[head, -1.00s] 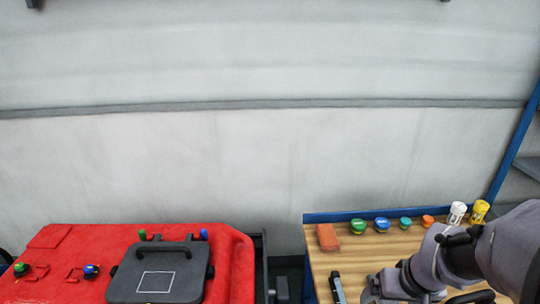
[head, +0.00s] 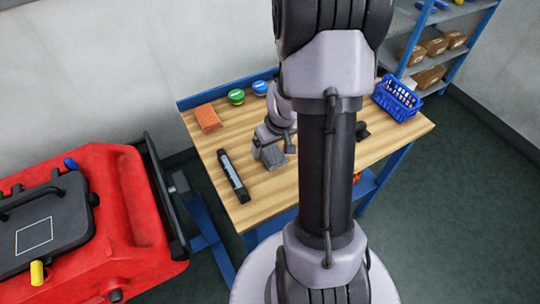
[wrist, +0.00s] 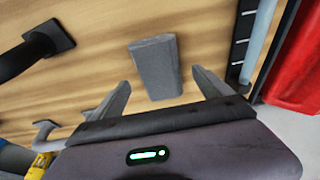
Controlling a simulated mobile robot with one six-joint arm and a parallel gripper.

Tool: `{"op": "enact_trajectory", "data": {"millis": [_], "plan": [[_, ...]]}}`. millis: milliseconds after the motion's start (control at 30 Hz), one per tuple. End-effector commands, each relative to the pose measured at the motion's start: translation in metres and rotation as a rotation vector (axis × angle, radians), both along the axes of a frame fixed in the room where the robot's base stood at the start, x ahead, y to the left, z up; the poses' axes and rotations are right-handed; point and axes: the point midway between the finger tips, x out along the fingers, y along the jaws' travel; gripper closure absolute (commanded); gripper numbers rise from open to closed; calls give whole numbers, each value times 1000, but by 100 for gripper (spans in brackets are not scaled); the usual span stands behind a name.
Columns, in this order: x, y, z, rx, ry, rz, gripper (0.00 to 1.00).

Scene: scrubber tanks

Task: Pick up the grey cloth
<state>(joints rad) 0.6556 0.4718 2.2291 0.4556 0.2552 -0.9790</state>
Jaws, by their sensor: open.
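The grey cloth (wrist: 156,67) is a small folded block lying on the wooden table top. In the wrist view it sits between and just ahead of my open fingers. My gripper (wrist: 161,84) is empty, with a gap on both sides of the cloth. In the head view the cloth (head: 270,157) seems to show as a grey block close to my wrist. My fingertips are hard to make out there.
A blue basket (head: 397,98) stands at right. A red machine (head: 110,215) is left of the table (head: 195,132). My arm hides part of the table.

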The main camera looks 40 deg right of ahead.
Motion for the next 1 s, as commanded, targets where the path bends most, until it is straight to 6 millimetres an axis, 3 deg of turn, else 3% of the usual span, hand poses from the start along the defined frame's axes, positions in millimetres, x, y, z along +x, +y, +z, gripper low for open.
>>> {"op": "enact_trajectory", "data": {"millis": [33,100,333,667,867,1000], "plan": [[2,0,-13,0,1,2,11],[4,0,-19,0,1,0,11],[5,-1,-18,0,0,0,11],[5,-1,-18,0,0,0,76],[5,-1,-16,0,0,0,76],[5,-1,12,-2,-3,1,76]]}}
